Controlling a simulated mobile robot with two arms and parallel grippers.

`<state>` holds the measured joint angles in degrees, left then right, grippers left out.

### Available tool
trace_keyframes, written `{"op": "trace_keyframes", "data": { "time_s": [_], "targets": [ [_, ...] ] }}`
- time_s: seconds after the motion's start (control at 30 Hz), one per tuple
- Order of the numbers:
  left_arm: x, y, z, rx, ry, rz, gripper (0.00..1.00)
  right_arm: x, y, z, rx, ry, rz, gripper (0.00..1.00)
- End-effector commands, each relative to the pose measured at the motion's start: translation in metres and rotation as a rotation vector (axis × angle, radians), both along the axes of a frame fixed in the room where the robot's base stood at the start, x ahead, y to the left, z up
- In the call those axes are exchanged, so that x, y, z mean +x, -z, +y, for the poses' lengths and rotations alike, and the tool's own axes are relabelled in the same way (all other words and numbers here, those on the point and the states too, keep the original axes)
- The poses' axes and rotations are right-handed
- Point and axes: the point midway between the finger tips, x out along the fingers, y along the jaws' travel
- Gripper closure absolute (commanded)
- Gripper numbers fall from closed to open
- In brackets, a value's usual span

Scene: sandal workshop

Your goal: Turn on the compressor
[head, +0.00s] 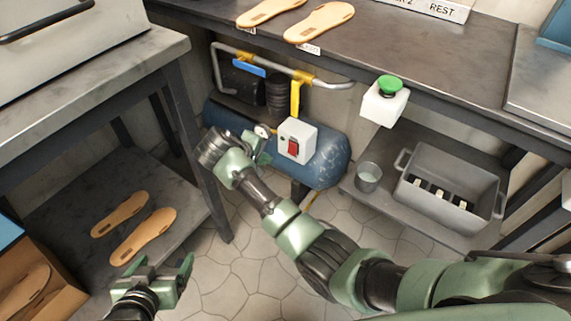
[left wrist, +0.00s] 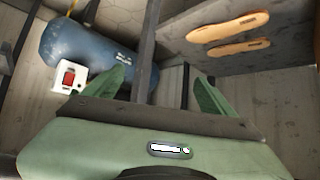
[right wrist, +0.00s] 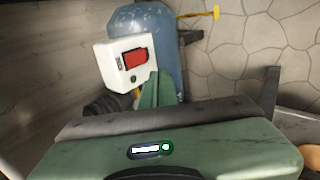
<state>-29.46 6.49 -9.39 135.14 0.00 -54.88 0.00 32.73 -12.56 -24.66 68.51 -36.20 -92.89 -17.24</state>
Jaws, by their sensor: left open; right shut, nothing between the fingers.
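The blue compressor (head: 325,165) stands on the floor under the workbench. On its front is a white switch box (head: 298,141) with a red rocker switch (head: 293,147). The switch also shows large in the right wrist view (right wrist: 136,58) and at the left in the left wrist view (left wrist: 69,78). My right gripper (head: 258,150) is shut and empty, just left of the switch box; whether it touches the box I cannot tell. My left gripper (head: 163,277) is open and empty, low at the left, away from the compressor.
A yellow lever (head: 295,98) and a blue-handled valve (head: 249,68) sit on the pipe above. A green button (head: 389,86) is on a white box under the bench edge. A grey bin (head: 447,190) and a small bucket (head: 368,177) stand on the right shelf. Soles (head: 143,236) lie on the left shelf.

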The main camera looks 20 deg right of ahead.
Motion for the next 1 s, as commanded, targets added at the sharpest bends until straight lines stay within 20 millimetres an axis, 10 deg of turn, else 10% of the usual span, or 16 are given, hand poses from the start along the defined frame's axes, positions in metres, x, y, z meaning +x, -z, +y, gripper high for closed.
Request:
{"op": "trace_keyframes", "data": {
  "time_s": [0.57, 1.0],
  "targets": [
    [-0.004, -0.015, 0.0, -0.009, 0.0, -0.047, 0.15, 0.005, -0.021, 0.003, -0.033, 0.027, -0.03, 1.0],
    [0.03, -0.055, -0.015, -0.071, 0.019, -0.311, 0.15, 0.019, 0.005, -0.015, -0.033, 0.027, -0.03, 1.0]
  ]
}}
